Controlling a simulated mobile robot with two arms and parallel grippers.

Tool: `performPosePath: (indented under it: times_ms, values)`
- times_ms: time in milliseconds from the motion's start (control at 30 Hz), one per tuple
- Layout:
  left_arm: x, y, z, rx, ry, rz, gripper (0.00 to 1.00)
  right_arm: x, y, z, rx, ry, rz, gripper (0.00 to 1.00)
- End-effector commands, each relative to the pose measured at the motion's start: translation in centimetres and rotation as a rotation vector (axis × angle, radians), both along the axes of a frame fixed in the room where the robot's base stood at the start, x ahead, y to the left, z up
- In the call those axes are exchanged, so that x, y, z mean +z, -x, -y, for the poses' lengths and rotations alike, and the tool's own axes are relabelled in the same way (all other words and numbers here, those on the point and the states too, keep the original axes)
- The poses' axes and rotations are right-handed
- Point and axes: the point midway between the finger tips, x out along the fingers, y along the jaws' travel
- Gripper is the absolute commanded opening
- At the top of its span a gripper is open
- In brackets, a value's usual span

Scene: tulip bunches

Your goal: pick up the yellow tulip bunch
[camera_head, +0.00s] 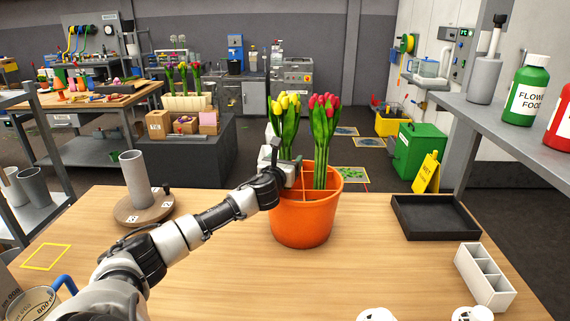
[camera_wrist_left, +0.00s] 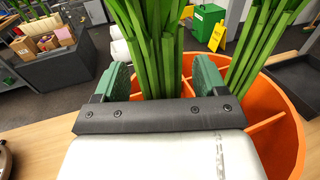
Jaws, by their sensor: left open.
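The yellow tulip bunch (camera_head: 286,124) stands upright in the left part of the divided orange pot (camera_head: 302,222), its yellow heads above green stems. My left gripper (camera_head: 289,167) is at its lower stems, at the pot's rim. In the left wrist view the green fingers of the gripper (camera_wrist_left: 162,80) are apart, with the green stems (camera_wrist_left: 158,45) between them. Whether the fingers touch the stems I cannot tell. A red tulip bunch (camera_head: 325,130) stands in the same pot, just right of the yellow one. My right gripper is out of view.
The pot stands on a wooden table (camera_head: 225,265). A black tray (camera_head: 436,218) and a white compartment holder (camera_head: 485,277) are at the right. A grey cylinder (camera_head: 135,180) on a round wooden base stands at the left. The table in front of the pot is mostly clear.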

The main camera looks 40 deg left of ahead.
Motion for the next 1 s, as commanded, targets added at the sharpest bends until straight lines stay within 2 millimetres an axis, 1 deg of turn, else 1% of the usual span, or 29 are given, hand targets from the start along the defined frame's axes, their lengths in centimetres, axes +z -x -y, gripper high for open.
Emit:
performPosePath:
  times_ms: [33, 133, 400, 467, 800, 833, 1000]
  values:
    - [0.13, -0.49, -0.23, 0.002, 0.001, 0.002, 0.72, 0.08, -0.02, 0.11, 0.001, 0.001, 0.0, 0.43]
    - [0.05, -1.06, -0.43, 0.0, 0.0, 0.001, 0.72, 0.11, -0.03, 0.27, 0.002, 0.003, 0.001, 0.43]
    - [0.02, -1.21, -0.51, -0.001, -0.001, 0.001, 0.72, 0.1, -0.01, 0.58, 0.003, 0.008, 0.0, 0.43]
    - [0.02, -1.19, -0.51, 0.0, -0.001, 0.0, 0.64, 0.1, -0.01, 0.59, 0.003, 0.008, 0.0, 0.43]
    - [0.01, -1.18, -0.52, 0.0, -0.001, 0.0, 0.12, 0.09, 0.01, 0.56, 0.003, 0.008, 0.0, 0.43]
    - [0.01, -1.19, -0.51, 0.0, -0.001, 0.0, 0.09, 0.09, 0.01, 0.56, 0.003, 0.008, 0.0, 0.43]
    - [0.14, -1.18, -0.53, 0.0, -0.002, 0.001, 0.09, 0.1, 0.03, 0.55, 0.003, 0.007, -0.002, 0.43]
